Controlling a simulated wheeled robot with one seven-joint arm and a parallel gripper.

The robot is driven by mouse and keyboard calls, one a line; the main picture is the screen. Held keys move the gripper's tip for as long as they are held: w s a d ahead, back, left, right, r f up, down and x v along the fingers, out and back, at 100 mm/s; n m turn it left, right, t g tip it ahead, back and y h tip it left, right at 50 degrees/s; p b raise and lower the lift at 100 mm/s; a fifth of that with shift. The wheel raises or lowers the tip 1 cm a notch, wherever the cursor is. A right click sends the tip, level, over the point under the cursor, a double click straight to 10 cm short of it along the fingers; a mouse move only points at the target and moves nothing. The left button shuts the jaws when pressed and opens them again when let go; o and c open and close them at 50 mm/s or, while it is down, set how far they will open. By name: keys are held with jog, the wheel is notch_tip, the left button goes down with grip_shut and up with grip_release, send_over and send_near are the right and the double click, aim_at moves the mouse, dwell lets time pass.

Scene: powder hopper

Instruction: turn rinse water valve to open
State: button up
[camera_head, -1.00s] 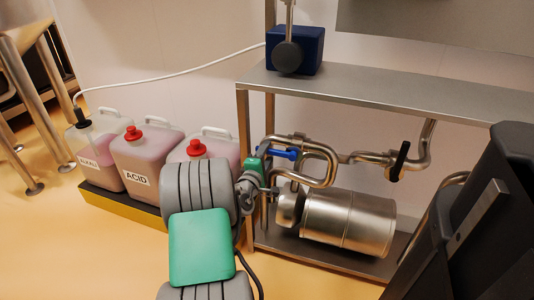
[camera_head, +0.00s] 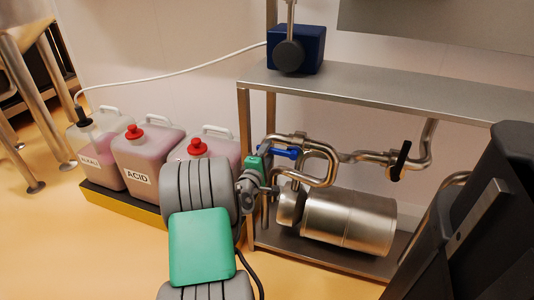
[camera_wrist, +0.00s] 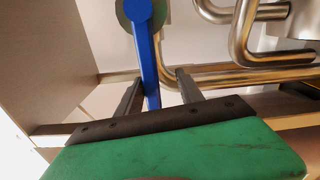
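A valve with a blue lever (camera_head: 283,152) sits on the steel pipework under the shelf; I take it as the rinse water valve, though no label shows. In the wrist view the blue lever (camera_wrist: 146,55) runs down from its round pivot (camera_wrist: 139,10) and its lower end lies between my fingers. My gripper (camera_wrist: 159,78) is open, one dark finger on each side of the lever. The left finger is closer to the lever; I cannot tell whether it touches. In the head view my arm partly hides the gripper.
A second valve with a black handle (camera_head: 400,160) is on the pipe to the right. A steel cylinder (camera_head: 350,220) lies below the pipes. The steel shelf (camera_head: 390,92) is above, carrying a blue box (camera_head: 308,50). Jugs (camera_head: 146,158) stand in a yellow-edged tray (camera_head: 122,206) at left.

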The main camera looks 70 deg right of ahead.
jog(key=a, duration=0.7)
jog(key=shift+a+p, duration=0.25)
jog(key=shift+p, duration=0.2)
